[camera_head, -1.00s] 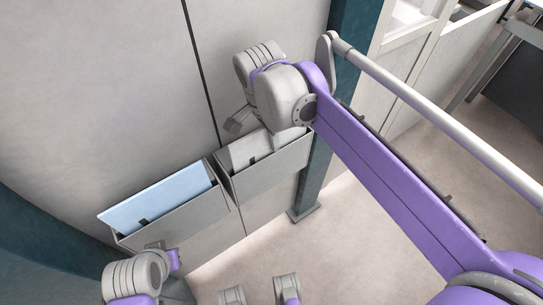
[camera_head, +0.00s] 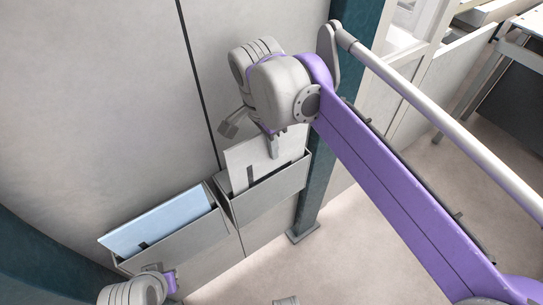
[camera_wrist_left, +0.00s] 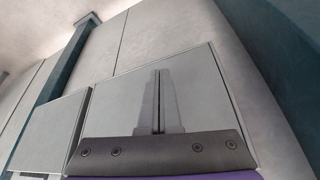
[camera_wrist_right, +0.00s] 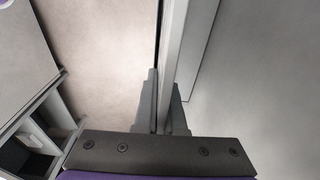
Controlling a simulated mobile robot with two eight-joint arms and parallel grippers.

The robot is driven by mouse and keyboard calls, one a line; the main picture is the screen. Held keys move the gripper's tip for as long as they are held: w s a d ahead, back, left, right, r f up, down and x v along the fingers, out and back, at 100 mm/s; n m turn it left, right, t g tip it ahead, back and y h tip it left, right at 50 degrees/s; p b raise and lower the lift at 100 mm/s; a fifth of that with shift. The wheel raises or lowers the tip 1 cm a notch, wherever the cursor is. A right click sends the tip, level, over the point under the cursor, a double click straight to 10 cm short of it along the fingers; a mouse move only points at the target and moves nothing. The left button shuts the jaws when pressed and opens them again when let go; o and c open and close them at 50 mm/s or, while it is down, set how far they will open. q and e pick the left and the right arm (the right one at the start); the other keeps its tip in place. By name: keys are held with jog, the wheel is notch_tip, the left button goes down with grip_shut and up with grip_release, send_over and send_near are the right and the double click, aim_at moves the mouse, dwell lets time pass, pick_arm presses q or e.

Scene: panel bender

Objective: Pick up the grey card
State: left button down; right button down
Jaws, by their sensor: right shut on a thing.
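The grey card (camera_head: 243,164) stands upright in the right wall holder (camera_head: 272,193), its upper part well above the rim and its lower edge hidden inside. My right gripper (camera_head: 272,147) is shut on the card's top part. In the right wrist view the card (camera_wrist_right: 181,60) shows edge-on between the fingers (camera_wrist_right: 165,112). My left gripper (camera_wrist_left: 159,100) has its fingers together with nothing seen between them, in front of a grey holder face (camera_wrist_left: 205,95). In the head view the left gripper's fingers are hard to make out.
A pale blue card (camera_head: 158,224) leans in the left wall holder (camera_head: 190,242), beside the right one. A dark teal post (camera_head: 318,175) stands just right of the holders. Panelled wall (camera_head: 90,90) is behind them. The floor (camera_head: 350,250) in front is clear.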

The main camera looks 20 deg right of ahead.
notch_tip(320, 180, up, 22)
jog(key=p, duration=0.5)
